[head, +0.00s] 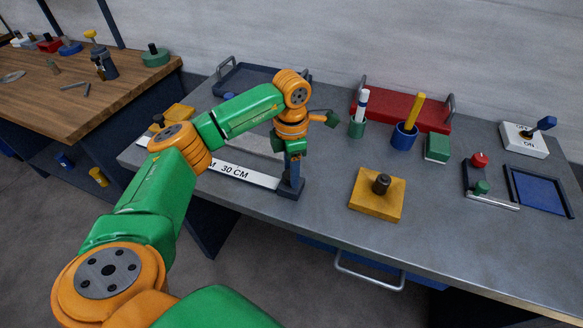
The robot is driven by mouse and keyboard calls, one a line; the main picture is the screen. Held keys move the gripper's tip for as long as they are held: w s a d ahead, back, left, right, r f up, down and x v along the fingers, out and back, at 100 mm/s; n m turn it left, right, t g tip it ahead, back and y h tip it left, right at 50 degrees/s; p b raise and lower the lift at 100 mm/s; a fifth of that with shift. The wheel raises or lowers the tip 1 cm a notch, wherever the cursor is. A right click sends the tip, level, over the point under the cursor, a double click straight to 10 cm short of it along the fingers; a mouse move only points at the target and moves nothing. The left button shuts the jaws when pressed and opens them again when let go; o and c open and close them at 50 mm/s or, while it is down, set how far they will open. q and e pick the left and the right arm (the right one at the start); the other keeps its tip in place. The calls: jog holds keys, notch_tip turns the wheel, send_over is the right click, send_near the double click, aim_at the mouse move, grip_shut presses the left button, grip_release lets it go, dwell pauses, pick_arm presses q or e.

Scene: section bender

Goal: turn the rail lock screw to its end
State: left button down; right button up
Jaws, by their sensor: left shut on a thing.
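A pale rail marked "30 CM" (238,173) lies along the left part of the grey bench. A dark blue post (291,186) stands upright at its right end. My left arm reaches in from the left, and its wrist points down over this post. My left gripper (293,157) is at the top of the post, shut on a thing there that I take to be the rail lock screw. The screw is hidden by the jaws and wrist, so its turn angle cannot be told. My right gripper is not in view.
A yellow block with a dark knob (378,194) stands right of the post. Green (356,128) and blue (404,138) pen cups and a red tray (412,113) are behind. A blue-floored tray (540,190) lies far right.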

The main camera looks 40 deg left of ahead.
pick_arm(q)
jog(key=n, duration=0.4)
jog(key=shift+n, duration=0.3)
jog(key=shift+n+p, duration=0.4)
jog(key=shift+n, duration=1.4)
jog(key=shift+c, duration=1.7)
grip_release()
notch_tip(320, 180, up, 7)
jog(key=shift+r+b, duration=0.1)
jog(key=shift+b, duration=0.5)
